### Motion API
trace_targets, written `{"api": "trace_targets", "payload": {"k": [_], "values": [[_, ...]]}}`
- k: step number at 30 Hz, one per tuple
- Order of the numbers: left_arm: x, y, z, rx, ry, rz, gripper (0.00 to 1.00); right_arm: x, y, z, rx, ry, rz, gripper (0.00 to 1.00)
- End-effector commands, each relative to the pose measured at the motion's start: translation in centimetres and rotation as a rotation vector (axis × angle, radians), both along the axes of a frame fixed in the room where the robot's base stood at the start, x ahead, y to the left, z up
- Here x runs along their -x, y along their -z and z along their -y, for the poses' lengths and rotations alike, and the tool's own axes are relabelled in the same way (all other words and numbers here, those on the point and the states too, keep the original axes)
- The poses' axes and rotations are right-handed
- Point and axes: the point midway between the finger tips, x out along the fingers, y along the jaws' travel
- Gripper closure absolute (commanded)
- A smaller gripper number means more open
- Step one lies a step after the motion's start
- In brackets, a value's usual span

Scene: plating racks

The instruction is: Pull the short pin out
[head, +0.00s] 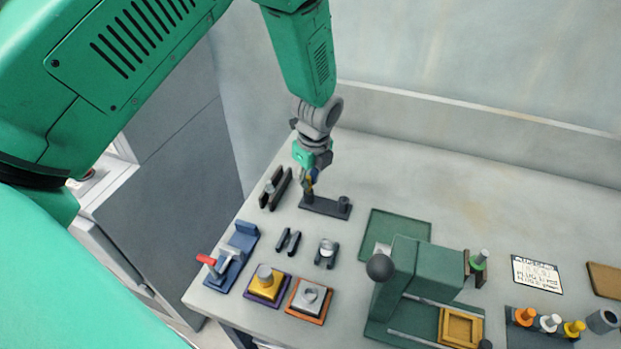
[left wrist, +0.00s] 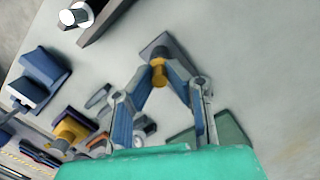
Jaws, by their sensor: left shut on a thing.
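My left gripper (head: 310,186) points down at the left end of a dark block (head: 325,208) at the back left of the bench. In the left wrist view, its two blue fingers (left wrist: 158,76) close around a short yellow-orange pin (left wrist: 158,68). The dark block (left wrist: 155,45) shows just behind the pin. In the head view the fingers mostly hide the pin, and I cannot tell how deep it sits in the block. A short dark cylinder (head: 344,200) stands on the block's right end. My right gripper is in neither view.
Dark upright rails (head: 275,188) stand left of the block. Small fixtures, including a yellow block (head: 267,283) and a blue clamp (head: 240,240), stand nearer the front. A green press (head: 411,270) stands to the right. The bench behind the block is clear.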

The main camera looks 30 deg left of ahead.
Motion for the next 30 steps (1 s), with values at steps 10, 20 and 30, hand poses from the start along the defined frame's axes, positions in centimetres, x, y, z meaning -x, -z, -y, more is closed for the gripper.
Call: {"api": "trace_targets", "payload": {"k": [10, 20, 30], "values": [[-0.1, -1.5, 0.0, -0.001, 0.0, 0.004, 1.0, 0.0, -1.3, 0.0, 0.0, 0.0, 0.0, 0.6], [0.0, -2.7, 0.0, 0.0, 0.0, 0.002, 1.0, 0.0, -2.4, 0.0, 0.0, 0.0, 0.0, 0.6], [0.0, -3.6, 0.0, -0.001, 0.0, 0.001, 1.0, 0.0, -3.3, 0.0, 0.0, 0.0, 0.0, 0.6]]}}
